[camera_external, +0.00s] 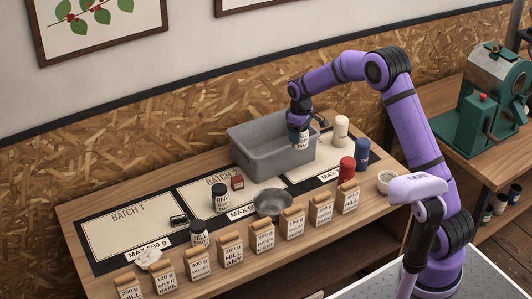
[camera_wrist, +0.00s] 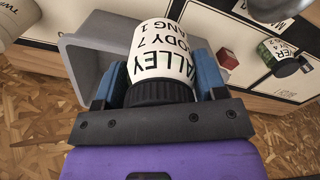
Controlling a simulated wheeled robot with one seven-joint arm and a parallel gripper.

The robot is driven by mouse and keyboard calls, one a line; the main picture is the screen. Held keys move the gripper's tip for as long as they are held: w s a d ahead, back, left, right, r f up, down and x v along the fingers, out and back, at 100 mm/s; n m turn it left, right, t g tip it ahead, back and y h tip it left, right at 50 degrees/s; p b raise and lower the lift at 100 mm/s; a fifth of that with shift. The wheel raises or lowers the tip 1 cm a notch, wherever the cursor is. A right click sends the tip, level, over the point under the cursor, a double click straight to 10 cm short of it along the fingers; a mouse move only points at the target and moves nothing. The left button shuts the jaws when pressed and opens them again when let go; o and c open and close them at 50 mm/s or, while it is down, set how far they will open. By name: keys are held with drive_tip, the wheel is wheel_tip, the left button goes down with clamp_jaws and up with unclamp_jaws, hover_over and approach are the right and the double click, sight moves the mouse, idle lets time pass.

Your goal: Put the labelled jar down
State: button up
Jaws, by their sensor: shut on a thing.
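My gripper (camera_external: 299,122) is shut on a labelled jar (camera_external: 301,140). In the wrist view the jar (camera_wrist: 163,50) is white with a black lid, and its label reads VALLEY, BODY 7, with a TANG line partly cut off. The blue fingers grip it from both sides, with the lid toward my wrist. It is held at the right part of the grey tub (camera_external: 262,156); whether it is above or in front of the rim I cannot tell. A HILL jar (camera_external: 199,234) stands near the BATCH 1 mat (camera_external: 125,226).
A metal bowl (camera_external: 274,203) and a small red item (camera_external: 237,182) are near the BATCH 2 mat. A row of labelled bags (camera_external: 231,250) lines the front edge. White (camera_external: 341,128), red (camera_external: 346,169) and blue (camera_external: 362,153) containers stand at right. Much of the BATCH 1 mat is bare.

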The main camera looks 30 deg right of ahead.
drive_tip(key=w+a, duration=0.1)
drive_tip(key=w, duration=1.1)
drive_tip(key=f, duration=1.5)
drive_tip(key=shift+w+a+f, duration=0.1)
drive_tip(key=shift+w+a, duration=0.05)
drive_tip(key=shift+a, duration=0.05)
drive_tip(key=o, duration=1)
drive_tip(key=shift+f, duration=0.15)
drive_tip(key=shift+o, duration=0.2)
